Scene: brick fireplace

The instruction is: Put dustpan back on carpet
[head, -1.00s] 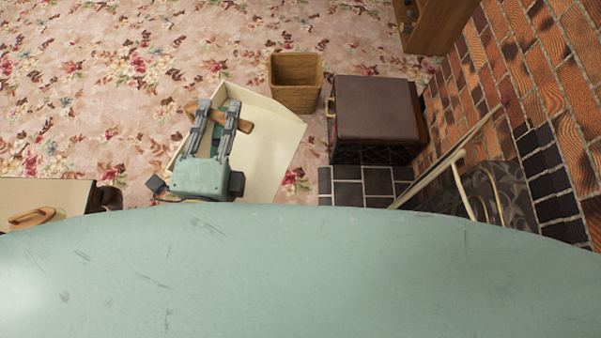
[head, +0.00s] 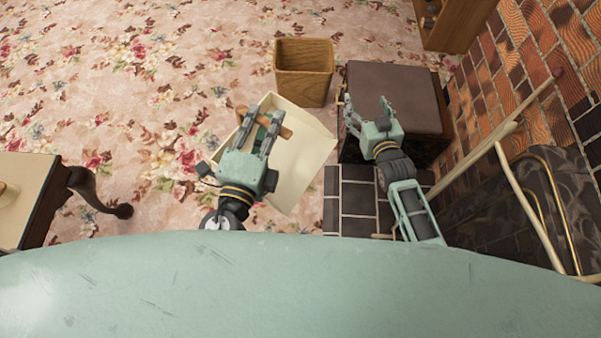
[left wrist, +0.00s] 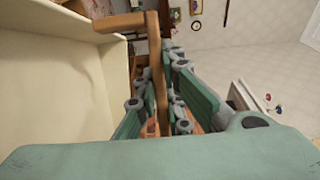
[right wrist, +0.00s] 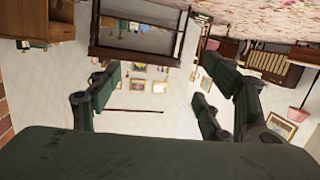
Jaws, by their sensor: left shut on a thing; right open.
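The dustpan (head: 301,160) has a cream pan and a wooden handle (head: 283,128). My left gripper (head: 270,126) is shut on the wooden handle, and the pan hangs beside it in the head view. The left wrist view shows the handle (left wrist: 156,75) between the fingers and the cream pan (left wrist: 60,90) to the left. The carpet (head: 150,100) is pink with flowers and lies below. I cannot tell how high the dustpan is above it. My right gripper (head: 368,108) is open and empty, over the dark box by the bricks.
A woven bin (head: 304,75) stands just behind the dustpan. A dark-topped box (head: 395,85) is to the right, next to the tiled hearth (head: 350,200) and brick wall (head: 520,70). A table (head: 25,190) with a curved leg is at left. Open carpet lies left and behind.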

